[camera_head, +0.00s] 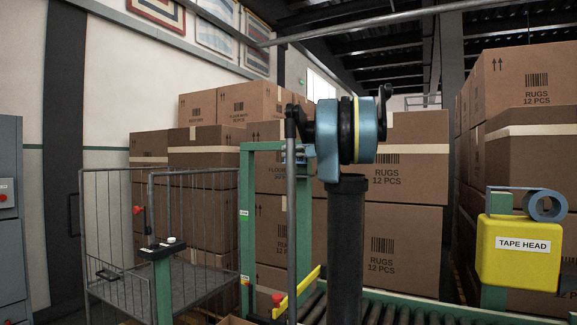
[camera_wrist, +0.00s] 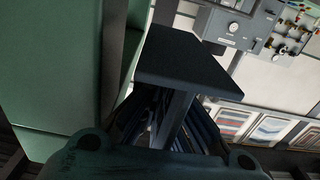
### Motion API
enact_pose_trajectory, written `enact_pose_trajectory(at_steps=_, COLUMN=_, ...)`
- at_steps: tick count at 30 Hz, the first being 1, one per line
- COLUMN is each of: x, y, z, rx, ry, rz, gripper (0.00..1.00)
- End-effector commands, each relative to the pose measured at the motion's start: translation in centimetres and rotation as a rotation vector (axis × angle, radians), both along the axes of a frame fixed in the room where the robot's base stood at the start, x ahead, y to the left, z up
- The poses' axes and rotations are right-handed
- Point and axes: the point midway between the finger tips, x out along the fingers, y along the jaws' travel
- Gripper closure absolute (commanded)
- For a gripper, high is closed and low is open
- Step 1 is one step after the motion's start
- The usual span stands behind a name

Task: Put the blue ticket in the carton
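I cannot make out a blue ticket in either view. Brown cartons marked RUGS (camera_head: 405,165) are stacked behind my arm in the head view. A brown cardboard edge (camera_head: 235,321) shows at the bottom of that view, left of the rollers; most of it is cut off. My gripper (camera_wrist: 185,75) shows in the wrist view as a dark body with a flat black block in front of it. I cannot see separate fingertips or anything held. The gripper does not show in the head view.
A roller conveyor (camera_head: 400,314) with a green frame (camera_head: 305,225) runs along the bottom. A yellow tape head (camera_head: 519,252) stands at right, a wire cage cart (camera_head: 115,235) at left. The wrist view shows a gauge panel (camera_wrist: 228,30) and striped rug pictures (camera_wrist: 270,128).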

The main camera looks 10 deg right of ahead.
Motion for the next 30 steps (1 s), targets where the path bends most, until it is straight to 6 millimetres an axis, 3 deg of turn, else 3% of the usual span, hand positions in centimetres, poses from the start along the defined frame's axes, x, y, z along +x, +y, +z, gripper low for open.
enact_pose_trajectory(at_steps=12, x=0.0, y=0.0, z=-3.9, rx=0.000, ry=0.000, rz=0.000, gripper=1.00)
enact_pose_trajectory(at_steps=25, x=0.0, y=0.0, z=-4.4, rx=0.000, ry=0.000, rz=0.000, gripper=1.00)
enact_pose_trajectory(at_steps=28, x=0.0, y=0.0, z=-4.4, rx=0.000, ry=0.000, rz=0.000, gripper=0.80)
enact_pose_trajectory(at_steps=30, x=0.0, y=0.0, z=-4.4, rx=0.000, ry=0.000, rz=0.000, gripper=0.75)
